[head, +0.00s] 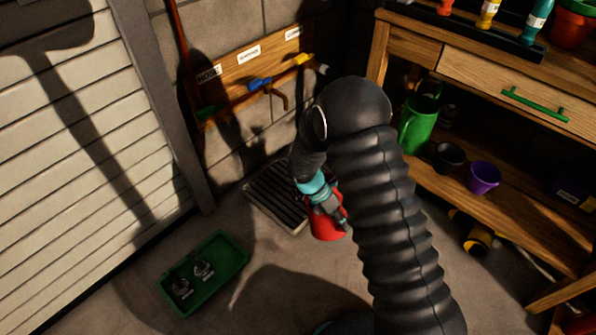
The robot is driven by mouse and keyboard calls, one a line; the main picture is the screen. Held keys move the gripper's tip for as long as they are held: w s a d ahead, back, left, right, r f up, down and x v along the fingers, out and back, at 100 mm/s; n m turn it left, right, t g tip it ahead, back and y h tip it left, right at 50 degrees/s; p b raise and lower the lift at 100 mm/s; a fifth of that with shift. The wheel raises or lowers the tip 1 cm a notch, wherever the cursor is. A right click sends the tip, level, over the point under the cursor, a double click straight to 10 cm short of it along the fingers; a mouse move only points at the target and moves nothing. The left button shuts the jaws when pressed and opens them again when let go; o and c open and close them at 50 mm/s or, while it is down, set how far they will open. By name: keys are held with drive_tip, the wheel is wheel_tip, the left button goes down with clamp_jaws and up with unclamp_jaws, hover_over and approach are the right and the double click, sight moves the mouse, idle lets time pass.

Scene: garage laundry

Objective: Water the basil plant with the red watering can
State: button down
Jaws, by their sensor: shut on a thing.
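My gripper (338,214) is shut on a red can (325,228), seen in the head view near the middle. The can is partly hidden by my gripper and arm, so its spout and handle cannot be made out. It appears in front of the dark floor grate (273,193); its height above the floor is hard to tell. I see no basil plant that I can identify.
A green tray (226,277) with two small round items lies on the floor at left. A wooden bench (488,75) stands at right, with a green can (418,124), a dark pot (448,158) and a purple pot (484,177) on its shelf. Taps line the back wall.

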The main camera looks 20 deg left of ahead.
sight(341, 208)
drive_tip(key=shift+r, duration=0.2)
drive_tip(key=shift+w+a+r, duration=0.15)
drive_tip(key=shift+r, duration=0.5)
drive_tip(key=shift+w+a+r, duration=0.1)
drive_tip(key=shift+r, duration=0.5)
drive_tip(key=shift+r+g+h, duration=0.2)
drive_tip(key=shift+g+h, duration=0.1)
drive_tip(key=shift+w+a+r+n+g+h, duration=0.15)
drive_tip(key=shift+a+r+h, duration=0.05)
drive_tip(key=shift+r, duration=0.4)
drive_tip(key=shift+w+a+r+n+g+h, duration=0.15)
drive_tip(key=shift+r+h, duration=0.05)
drive_tip(key=shift+r, duration=0.4)
drive_tip(key=shift+r, duration=0.1)
idle(0.8)
drive_tip(key=shift+w+a+r+g+h, duration=0.15)
drive_tip(key=shift+w+a+r, duration=0.05)
drive_tip(key=shift+r, duration=0.45)
drive_tip(key=shift+w+a+r+g+h, duration=0.15)
drive_tip(key=shift+w+a+r, duration=0.05)
drive_tip(key=shift+r, duration=0.4)
drive_tip(key=shift+f, duration=0.1)
